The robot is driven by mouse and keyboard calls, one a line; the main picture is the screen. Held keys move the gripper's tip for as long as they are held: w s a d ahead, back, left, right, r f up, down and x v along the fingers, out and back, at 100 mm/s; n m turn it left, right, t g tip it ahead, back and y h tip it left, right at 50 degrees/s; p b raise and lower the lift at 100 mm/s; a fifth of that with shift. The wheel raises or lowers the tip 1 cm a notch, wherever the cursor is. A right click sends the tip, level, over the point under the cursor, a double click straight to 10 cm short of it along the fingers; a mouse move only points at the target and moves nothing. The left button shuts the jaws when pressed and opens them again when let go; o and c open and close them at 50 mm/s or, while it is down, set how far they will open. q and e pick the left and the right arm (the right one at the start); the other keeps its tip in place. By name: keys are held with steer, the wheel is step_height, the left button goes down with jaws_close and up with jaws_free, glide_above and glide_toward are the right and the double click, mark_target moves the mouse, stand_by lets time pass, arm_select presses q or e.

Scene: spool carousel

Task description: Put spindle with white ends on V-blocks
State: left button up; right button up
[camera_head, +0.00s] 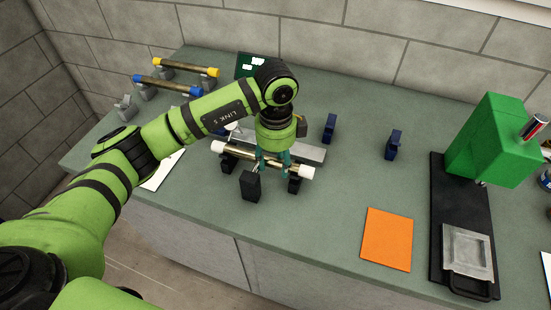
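The spindle with white ends (239,155) is a brass-coloured rod with a white cap at each end, lying slantwise near the middle of the counter. One black V-block (229,163) is below its left part and another black V-block (295,185) below its right part. I cannot tell whether it rests in them or hangs just above. My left gripper (271,165) points down at the spindle's middle, with teal fingers at the rod. The wrist hides part of this, and I cannot tell whether the fingers are closed on it. My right gripper is not in view.
A black block (250,187) stands in front of the spindle. Two dark blue blocks (330,128) (393,145) stand to the right. Yellow-ended (184,67) and blue-ended (167,84) spindles lie at the back left. An orange sheet (387,239) and a green press (495,140) are right.

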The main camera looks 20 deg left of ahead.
arm_select(q)
step_height(320, 180, up, 12)
steer(key=b, duration=0.2)
stand_by(0.4)
